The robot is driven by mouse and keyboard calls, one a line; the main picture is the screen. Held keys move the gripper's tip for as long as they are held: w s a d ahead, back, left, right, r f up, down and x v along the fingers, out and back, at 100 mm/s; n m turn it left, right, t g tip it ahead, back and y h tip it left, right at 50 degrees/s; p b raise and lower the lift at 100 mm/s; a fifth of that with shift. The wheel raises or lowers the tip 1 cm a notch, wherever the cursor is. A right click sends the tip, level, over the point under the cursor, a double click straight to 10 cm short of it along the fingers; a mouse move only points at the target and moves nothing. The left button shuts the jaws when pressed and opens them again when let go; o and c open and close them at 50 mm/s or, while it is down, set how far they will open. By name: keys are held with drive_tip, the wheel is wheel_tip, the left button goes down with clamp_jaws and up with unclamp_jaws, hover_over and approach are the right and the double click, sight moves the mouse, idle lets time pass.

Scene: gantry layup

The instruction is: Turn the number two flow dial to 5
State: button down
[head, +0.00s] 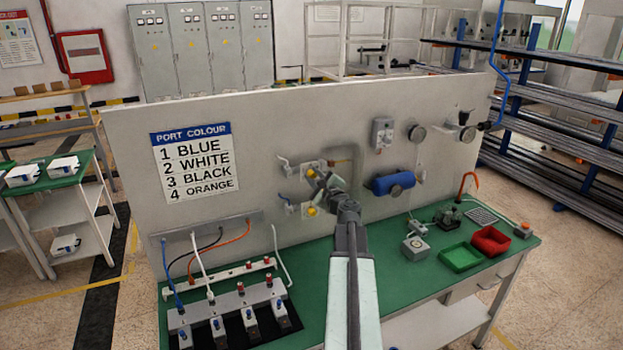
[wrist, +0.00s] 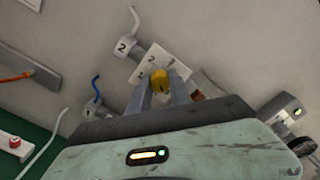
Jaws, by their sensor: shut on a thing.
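In the head view the yellow knob (head: 311,172) is the upper of two. My gripper (wrist: 160,90) is shut on the yellow knob, one finger on each side. In the head view my gripper (head: 322,181) reaches the panel there. A second yellow knob (head: 311,211) sits below it, by the block marked 1 (wrist: 92,107). The dial's setting cannot be read.
A port colour sign (head: 193,160) is on the panel at left. A blue cylinder (head: 393,183) sticks out right of my gripper. The green bench (head: 345,285) below carries a row of valves with hoses (head: 235,310), and green (head: 460,257) and red (head: 491,240) trays.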

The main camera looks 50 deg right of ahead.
drive_tip(key=c, duration=1.2)
unclamp_jaws()
drive_tip(key=shift+w, duration=0.15)
drive_tip(key=v, duration=0.8)
